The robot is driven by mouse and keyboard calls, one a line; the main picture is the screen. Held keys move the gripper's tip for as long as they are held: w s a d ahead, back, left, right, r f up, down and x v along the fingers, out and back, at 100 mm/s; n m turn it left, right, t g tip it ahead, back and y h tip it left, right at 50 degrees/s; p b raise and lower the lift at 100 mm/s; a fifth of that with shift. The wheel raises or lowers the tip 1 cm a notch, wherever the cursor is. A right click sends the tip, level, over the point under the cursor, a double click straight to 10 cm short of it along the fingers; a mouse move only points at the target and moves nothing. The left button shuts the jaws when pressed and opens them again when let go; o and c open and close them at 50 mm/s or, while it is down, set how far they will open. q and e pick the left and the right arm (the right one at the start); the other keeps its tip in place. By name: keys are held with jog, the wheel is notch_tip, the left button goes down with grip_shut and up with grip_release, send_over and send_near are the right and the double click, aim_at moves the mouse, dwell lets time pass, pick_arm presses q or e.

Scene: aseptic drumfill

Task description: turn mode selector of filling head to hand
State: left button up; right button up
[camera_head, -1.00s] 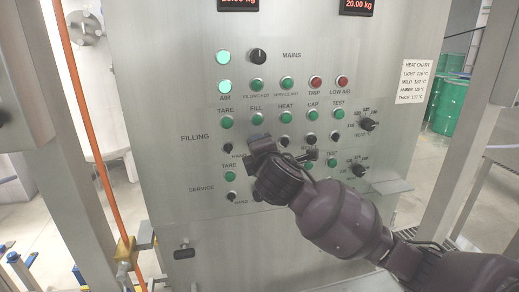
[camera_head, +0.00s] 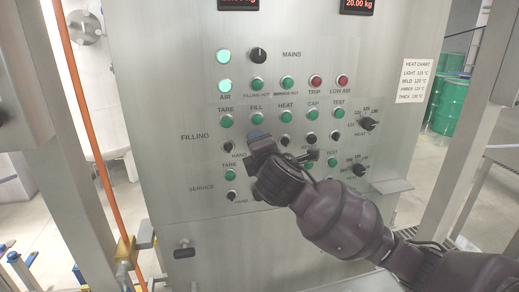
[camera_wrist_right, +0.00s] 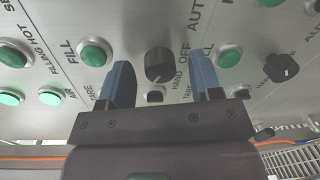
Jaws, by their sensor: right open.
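The mode selector under the FILL button in the filling row is a black round knob (camera_wrist_right: 159,65) with HAND, OFF and AUTO labels beside it in the wrist view. My right gripper (camera_wrist_right: 161,80) is open, with one blue fingertip on either side of this knob. I cannot tell whether the fingers touch it or which mark the knob points to. In the head view my right gripper (camera_head: 258,139) is at the panel just below the green FILL button (camera_head: 256,119) and hides the selector. My left gripper is not in view.
The steel panel (camera_head: 185,105) carries several other green buttons and black selectors close by. A neighbouring selector (camera_wrist_right: 282,67) belongs to the row below. A small shelf (camera_head: 392,187) juts out at the lower right. Green drums (camera_head: 447,105) stand behind on the right.

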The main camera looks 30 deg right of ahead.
jog(key=f+b+v, duration=0.1)
jog(key=v, duration=0.9)
jog(key=shift+s+r, duration=0.2)
jog(key=shift+r, duration=0.25)
jog(key=shift+a, duration=0.1)
